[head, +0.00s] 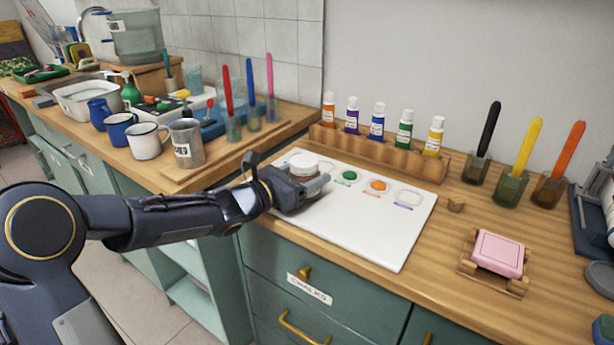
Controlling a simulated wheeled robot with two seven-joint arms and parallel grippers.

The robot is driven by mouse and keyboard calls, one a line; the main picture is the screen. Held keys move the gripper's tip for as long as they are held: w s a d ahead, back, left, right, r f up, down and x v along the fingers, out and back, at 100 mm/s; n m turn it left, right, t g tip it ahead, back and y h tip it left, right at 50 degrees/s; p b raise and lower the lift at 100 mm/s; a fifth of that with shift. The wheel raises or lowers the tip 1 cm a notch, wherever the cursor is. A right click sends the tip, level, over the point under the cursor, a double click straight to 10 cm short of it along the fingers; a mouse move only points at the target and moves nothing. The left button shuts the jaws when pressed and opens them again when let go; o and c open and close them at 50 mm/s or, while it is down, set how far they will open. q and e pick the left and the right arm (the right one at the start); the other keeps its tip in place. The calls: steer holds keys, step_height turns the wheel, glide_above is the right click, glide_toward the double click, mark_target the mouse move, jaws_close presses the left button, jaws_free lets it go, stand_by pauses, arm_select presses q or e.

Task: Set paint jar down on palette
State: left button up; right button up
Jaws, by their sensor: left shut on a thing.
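The palette (380,238) is a white rectangular board on the wooden counter, with a row of paint spots along its back edge. My left gripper (306,186) is over the palette's left end, shut on the paint jar (304,161). The jar has a white lid and looks upright. The gripper hides its lower part, so I cannot tell whether it touches the palette. My right gripper is not in view.
A wooden rack (380,147) with several paint bottles stands behind the palette. Glasses with coloured tools stand at the right, near a pink block (498,253) on a wooden holder. Mugs (150,140) and a metal cup (187,143) stand at the left. The palette's front is clear.

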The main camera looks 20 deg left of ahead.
arm_select(q)
steer(key=o, duration=1.2)
steer(key=s+a+f+n+g+y, duration=0.1)
steer(key=s+a+f+n+y, duration=0.1)
steer(key=s+a+n+y, duration=0.9)
steer(key=s+a+f+n+g, duration=0.1)
steer(key=s+a+n, duration=0.2)
steer(key=s+n, duration=0.95)
steer(key=s+d+f+n+g+h, duration=0.2)
steer(key=s+d+f+n+g, duration=0.3)
steer(key=n, duration=0.6)
steer(key=s+d+f+n+g+h, duration=0.25)
steer(key=s+d+n, duration=0.25)
steer(key=s+n, duration=0.4)
step_height(320, 180, up, 17)
steer(key=w+p, duration=0.1)
steer(key=p, duration=1.6)
steer(key=shift+w+r+n+p, duration=0.15)
steer(key=shift+w+n+p, duration=0.05)
steer(key=shift+n+p, duration=0.25)
